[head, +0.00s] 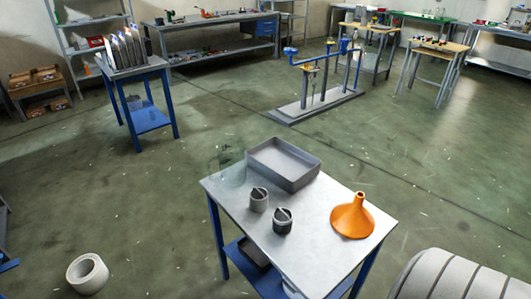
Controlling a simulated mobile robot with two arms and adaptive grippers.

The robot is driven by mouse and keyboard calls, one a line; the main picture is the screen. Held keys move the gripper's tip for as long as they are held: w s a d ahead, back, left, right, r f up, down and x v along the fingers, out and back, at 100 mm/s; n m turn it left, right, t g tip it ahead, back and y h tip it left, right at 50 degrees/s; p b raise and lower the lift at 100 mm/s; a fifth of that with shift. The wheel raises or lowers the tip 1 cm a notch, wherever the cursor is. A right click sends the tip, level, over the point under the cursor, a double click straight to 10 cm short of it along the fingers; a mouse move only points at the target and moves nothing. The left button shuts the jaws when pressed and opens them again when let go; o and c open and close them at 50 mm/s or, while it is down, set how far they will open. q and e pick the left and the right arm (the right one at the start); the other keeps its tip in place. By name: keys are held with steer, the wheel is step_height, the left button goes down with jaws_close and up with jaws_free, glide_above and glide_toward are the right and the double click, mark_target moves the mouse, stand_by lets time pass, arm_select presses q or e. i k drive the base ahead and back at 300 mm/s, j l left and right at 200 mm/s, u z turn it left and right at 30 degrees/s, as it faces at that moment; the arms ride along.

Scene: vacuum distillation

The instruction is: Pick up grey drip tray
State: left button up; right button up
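The grey drip tray (284,166) is a shallow, open rectangular tray. It lies at the far end of a small table with a light metal top (318,225) and blue legs, in the lower middle of the head view. The tray looks empty, and its far edge is near the table's far edge. Neither of my grippers is in view.
On the same table, two small grey cylindrical pieces (259,200) stand before the tray and an orange funnel (352,217) stands at right. A faint transparent object shows by the far left corner. A white ring (87,274) and a ribbed pale object (463,277) flank the table.

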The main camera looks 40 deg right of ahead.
mark_target(288, 167)
steer(key=i+j+z, duration=0.1)
steer(key=i+z, duration=0.4)
steer(key=i+j+z, duration=0.2)
steer(key=i+z, duration=0.15)
steer(key=z, duration=0.15)
steer(key=i+j+z, duration=0.35)
steer(key=z, duration=0.15)
